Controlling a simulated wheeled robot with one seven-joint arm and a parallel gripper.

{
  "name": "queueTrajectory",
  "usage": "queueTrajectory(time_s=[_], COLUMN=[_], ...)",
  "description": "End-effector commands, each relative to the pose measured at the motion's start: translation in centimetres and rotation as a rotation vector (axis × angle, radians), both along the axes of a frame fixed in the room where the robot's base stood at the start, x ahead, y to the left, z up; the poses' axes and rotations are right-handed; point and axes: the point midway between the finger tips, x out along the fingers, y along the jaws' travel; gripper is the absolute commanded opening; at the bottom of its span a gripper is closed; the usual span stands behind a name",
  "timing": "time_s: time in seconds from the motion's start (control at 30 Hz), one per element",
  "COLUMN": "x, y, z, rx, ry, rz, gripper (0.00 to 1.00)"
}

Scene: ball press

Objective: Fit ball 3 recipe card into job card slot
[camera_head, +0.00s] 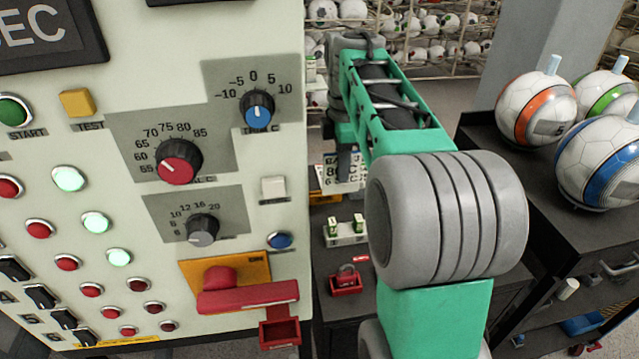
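My arm reaches away from me over the dark bench. What looks like the end of my gripper (344,163) shows as a small dark part beyond the green link, mostly hidden by my arm; whether its fingers are open or shut is not visible. White cards (331,180) with dark printed numbers stand right by it, partly covered. I cannot read which one is the ball 3 card, nor tell if one is held. The job card slot cannot be made out for sure.
A control panel (120,190) with knobs, lamps and a red handle (247,294) fills the left. A small stand with green pieces (346,235) and a red padlock box (346,285) sit on the bench. Balls (537,108) stand on a dark cabinet at right.

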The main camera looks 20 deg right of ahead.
Motion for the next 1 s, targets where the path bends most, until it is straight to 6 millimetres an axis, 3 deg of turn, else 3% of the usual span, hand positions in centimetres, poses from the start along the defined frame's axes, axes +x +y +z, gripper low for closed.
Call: queueTrajectory(time_s=[0.2,0.4,0.6,0.77,1.0], x=[6.2,9.6,11.3,11.1,11.1], y=[-0.2,-0.2,-0.1,-0.1,-0.2], z=[-2.5,-6.8,-9.0,-11.4,-11.8], rx=[0.001,0.001,0.001,0.000,0.000], ry=[0.006,0.004,0.003,0.002,0.000], rz=[-0.002,-0.003,-0.001,-0.002,-0.002], gripper=[0.00,0.00,0.00,0.00,0.00])
